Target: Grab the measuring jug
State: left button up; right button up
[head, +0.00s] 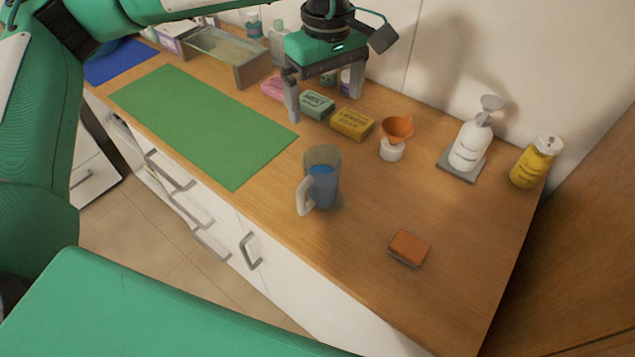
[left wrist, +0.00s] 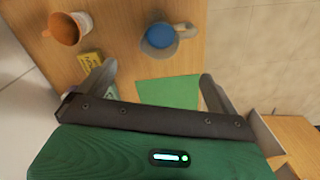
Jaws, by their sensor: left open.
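The measuring jug (head: 322,180) is a grey, see-through jug with blue in it and a pale handle on its left side. It stands upright on the wooden counter, right of the green mat. It also shows in the left wrist view (left wrist: 159,38), with its handle pointing right. My left gripper (head: 325,102) is open and empty, above the back of the counter near the soap bars, apart from the jug. Its two fingers also show in the left wrist view (left wrist: 160,82). My right gripper is not in view.
A green soap bar (head: 317,104), a yellow lemon soap bar (head: 352,123) and an orange funnel (head: 397,129) stand behind the jug. A white pump bottle (head: 470,146), a yellow bottle (head: 536,162) and an orange sponge (head: 409,248) are to the right. The green mat (head: 203,124) is bare.

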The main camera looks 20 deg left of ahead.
pick_arm(q)
jog(key=p, duration=0.2)
send_near(325, 154)
jog(key=s, duration=0.4)
jog(key=f+p, duration=0.1)
jog(key=f, duration=0.1)
jog(key=d+f+p, duration=0.1)
jog(key=f, duration=0.2)
jog(key=shift+d+f, duration=0.1)
jog(key=shift+f, duration=0.2)
jog(key=c, duration=1.7)
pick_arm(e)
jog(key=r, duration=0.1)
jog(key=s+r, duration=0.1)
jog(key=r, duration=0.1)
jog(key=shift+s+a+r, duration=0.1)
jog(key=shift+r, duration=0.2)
